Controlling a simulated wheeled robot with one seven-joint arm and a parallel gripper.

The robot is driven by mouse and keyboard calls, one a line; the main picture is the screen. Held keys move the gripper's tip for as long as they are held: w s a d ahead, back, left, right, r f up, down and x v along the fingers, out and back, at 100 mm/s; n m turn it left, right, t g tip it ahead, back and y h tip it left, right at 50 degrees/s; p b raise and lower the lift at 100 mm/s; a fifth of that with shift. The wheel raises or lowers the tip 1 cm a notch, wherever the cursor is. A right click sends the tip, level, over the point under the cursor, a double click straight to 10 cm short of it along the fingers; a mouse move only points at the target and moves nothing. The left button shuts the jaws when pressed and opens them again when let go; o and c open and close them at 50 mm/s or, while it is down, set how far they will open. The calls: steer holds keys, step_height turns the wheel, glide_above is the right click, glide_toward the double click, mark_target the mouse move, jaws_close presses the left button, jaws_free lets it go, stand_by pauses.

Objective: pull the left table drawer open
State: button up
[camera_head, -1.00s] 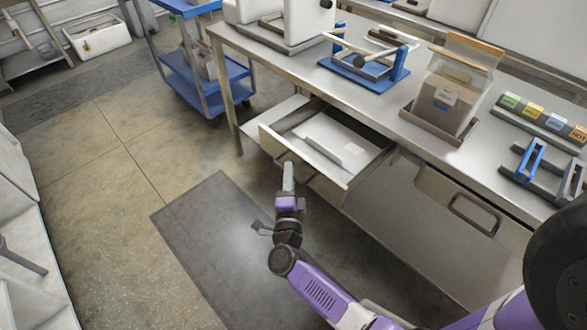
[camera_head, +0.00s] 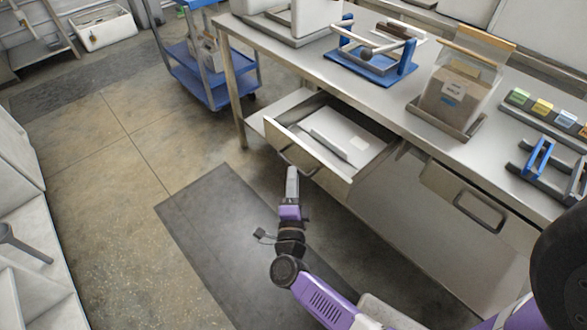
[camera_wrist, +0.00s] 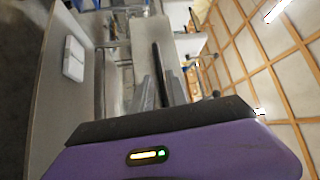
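The left table drawer (camera_head: 335,168) stands pulled out under the workbench, with its inside showing from above. A pale flat item (camera_head: 345,140) lies in it. Its dark bar handle (camera_head: 298,161) is on the front panel. My gripper (camera_head: 292,171) is low in front of that panel, close to the handle. In the wrist view, the two fingers of my gripper (camera_wrist: 160,95) are apart, and a dark bar (camera_wrist: 158,68), seemingly the handle, shows between and beyond them. I cannot tell whether any finger touches it.
The right drawer (camera_head: 478,205) is shut. The worktop (camera_head: 330,88) carries a blue stand (camera_head: 372,68), a bagged box (camera_head: 455,98) and a blue-handled rack (camera_head: 538,155). A blue cart (camera_head: 210,80) stands at the back left. The floor left of the dark mat (camera_head: 215,225) is clear.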

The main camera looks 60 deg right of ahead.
steer(key=shift+v, duration=1.9)
steer(key=s+a+r+n+t+y, duration=0.2)
steer(key=a+r+n+t+y, duration=0.55)
steer(key=a+r+n, duration=0.45)
steer(key=s+a+r+n+g+y, duration=0.1)
steer(key=s+a+n+y, duration=0.2)
steer(key=s+n, duration=0.5)
steer(key=s+a+r+n+g+y, duration=0.1)
steer(key=s+n+y, duration=0.5)
steer(key=s, duration=0.6)
steer(key=a+n+g, duration=0.1)
steer(key=a+n, duration=0.1)
steer(key=shift+a+r+p, duration=0.35)
steer(key=shift+a+p, duration=0.05)
